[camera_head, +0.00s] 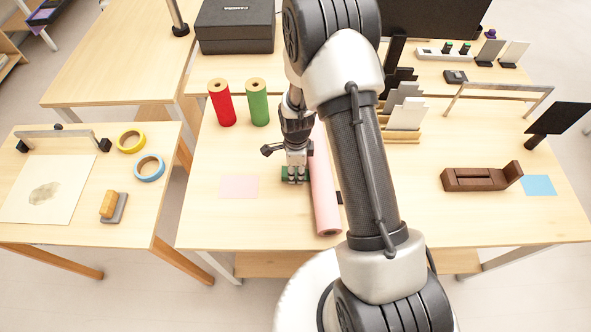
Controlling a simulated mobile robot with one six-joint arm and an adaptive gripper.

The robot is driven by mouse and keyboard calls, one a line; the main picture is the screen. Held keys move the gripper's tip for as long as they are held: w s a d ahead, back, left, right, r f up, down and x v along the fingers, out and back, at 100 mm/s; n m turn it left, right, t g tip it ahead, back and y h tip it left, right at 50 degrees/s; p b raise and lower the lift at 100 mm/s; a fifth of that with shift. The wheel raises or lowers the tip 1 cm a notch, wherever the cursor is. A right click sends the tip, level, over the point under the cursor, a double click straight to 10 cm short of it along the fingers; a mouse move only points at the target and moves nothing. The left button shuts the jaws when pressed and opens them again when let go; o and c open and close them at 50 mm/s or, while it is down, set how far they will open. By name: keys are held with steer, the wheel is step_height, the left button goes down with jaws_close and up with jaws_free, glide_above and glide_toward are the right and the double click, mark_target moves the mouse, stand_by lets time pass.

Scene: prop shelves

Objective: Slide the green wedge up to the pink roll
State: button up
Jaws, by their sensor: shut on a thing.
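The pink roll (324,198) lies on the table, its near end toward the front edge and its far part hidden behind my arm. The green wedge (285,175) lies on the tabletop just left of the roll, mostly covered by my gripper. My gripper (295,180) points down and is shut on the wedge. The wedge's right side is close to the roll; I cannot tell whether they touch.
A red roll (221,103) and a green roll (257,103) stand upright behind. A flat pink sheet (238,187) lies to the left. A brown wooden block (480,179) and a blue sheet (538,185) are at the right.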

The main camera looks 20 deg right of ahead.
steer(key=shift+w+d, duration=0.1)
steer(key=shift+d, duration=0.3)
stand_by(0.3)
steer(key=o, duration=1.1)
step_height(320, 180, up, 12)
stand_by(0.3)
